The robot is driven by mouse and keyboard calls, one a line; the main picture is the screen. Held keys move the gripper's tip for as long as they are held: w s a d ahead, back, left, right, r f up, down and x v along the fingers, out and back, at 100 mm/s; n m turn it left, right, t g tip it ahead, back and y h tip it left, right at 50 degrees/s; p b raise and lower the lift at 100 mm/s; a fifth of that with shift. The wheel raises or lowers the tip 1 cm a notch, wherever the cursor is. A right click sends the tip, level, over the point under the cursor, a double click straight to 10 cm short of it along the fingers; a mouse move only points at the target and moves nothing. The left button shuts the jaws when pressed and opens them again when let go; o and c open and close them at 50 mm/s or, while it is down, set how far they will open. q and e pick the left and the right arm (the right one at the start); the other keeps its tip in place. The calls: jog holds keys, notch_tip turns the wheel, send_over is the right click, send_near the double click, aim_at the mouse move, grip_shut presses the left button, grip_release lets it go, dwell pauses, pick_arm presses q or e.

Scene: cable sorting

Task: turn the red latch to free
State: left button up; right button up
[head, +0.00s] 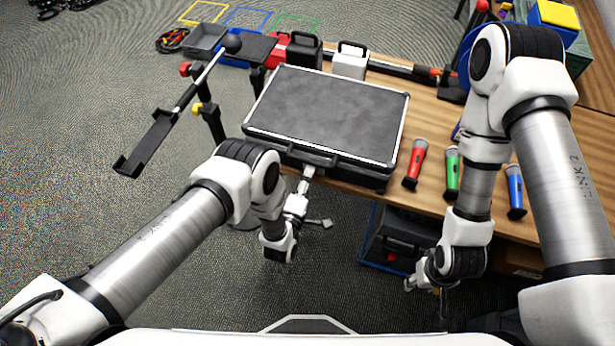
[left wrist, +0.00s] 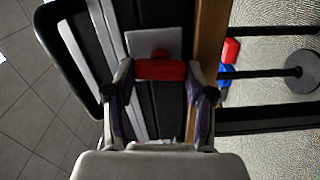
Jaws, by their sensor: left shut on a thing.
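A large black case (head: 325,115) with silver edging lies flat, lid closed, on the wooden table. Its front side faces me. In the left wrist view the red latch (left wrist: 160,69) sits against a light metal plate (left wrist: 153,43) on the dark case side. My left gripper (head: 305,180) is at the case's front edge. In the left wrist view my left gripper (left wrist: 160,80) has its fingers on either side of the red latch, shut on it. The latch is hidden in the head view. My right gripper (head: 425,284) hangs low, away from the case; its finger opening is unclear.
A black stand arm (head: 150,140) is at the left. A white box (head: 350,61) stands behind the case. A dark case (head: 392,240) sits below the table front.

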pick_arm(q)
jog(key=shift+w+n, duration=0.1)
jog(key=shift+n, duration=0.5)
jog(key=o, duration=1.2)
jog(key=shift+c, duration=0.2)
jog(key=v, duration=0.7)
jog(key=shift+s, duration=0.25)
jog(key=shift+a, duration=0.1)
